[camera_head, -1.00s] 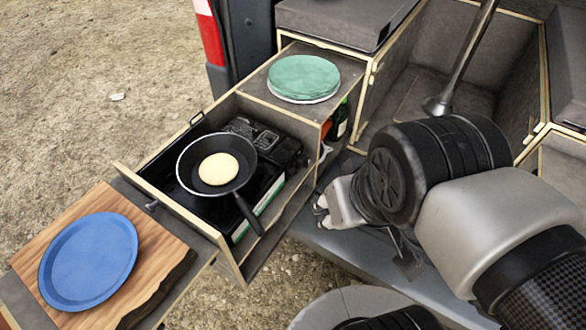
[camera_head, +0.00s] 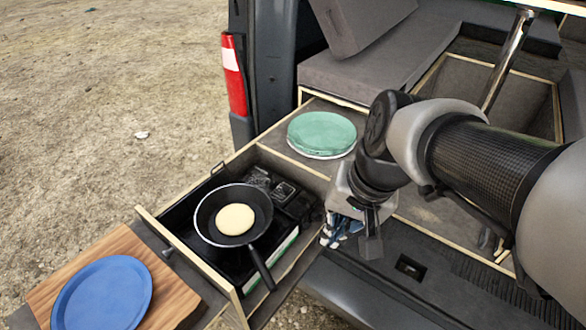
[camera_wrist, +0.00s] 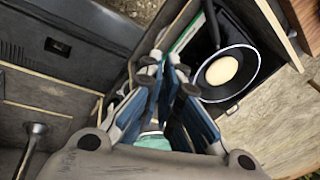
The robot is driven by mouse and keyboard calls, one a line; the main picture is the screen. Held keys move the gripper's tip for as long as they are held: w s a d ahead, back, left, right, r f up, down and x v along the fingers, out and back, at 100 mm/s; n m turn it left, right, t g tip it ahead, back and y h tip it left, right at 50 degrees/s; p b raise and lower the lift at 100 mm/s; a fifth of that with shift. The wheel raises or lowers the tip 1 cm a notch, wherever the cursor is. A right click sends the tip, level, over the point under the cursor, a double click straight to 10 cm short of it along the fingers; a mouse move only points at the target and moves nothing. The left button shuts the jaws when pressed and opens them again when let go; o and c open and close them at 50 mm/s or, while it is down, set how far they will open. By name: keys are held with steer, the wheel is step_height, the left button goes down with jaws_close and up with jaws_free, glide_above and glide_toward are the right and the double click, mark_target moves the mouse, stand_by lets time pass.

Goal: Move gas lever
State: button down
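The black camping stove (camera_head: 206,257) sits in the pulled-out drawer, with a dark control section (camera_head: 285,190) at its far right end. I cannot make out a separate gas lever; it is too small or hidden. My gripper (camera_head: 335,238) points down just right of the stove, beside the drawer's right side. In the wrist view, the blue-padded fingers (camera_wrist: 168,76) show a narrow gap between their tips and hold nothing visible. The pan (camera_wrist: 228,72) lies to their right there.
The black pan (camera_head: 206,219) with a pancake (camera_head: 235,219) rests on the stove, its handle toward the drawer's front right. A blue plate (camera_head: 103,293) lies on a wooden board (camera_head: 178,297) at the left. The van's bumper edge is right of my gripper.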

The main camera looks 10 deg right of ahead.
steer(key=w+d+f+m+g+y+p, duration=0.1)
steer(key=w+f+m+y+p, duration=0.1)
steer(key=w+f+m, duration=0.3)
steer(key=w+d+f+m+g+y+p, duration=0.1)
steer(key=w+d+m, duration=0.15)
steer(key=w, duration=0.45)
steer(key=w+d+f+m+y+p, duration=0.2)
steer(key=w+f+m, duration=0.4)
steer(key=f, duration=0.6)
steer(key=shift+w+d+m+t+y+p, duration=0.3)
steer(key=shift+d+m+p, duration=0.05)
steer(key=shift+d+m, duration=0.25)
steer(key=shift+f, duration=0.15)
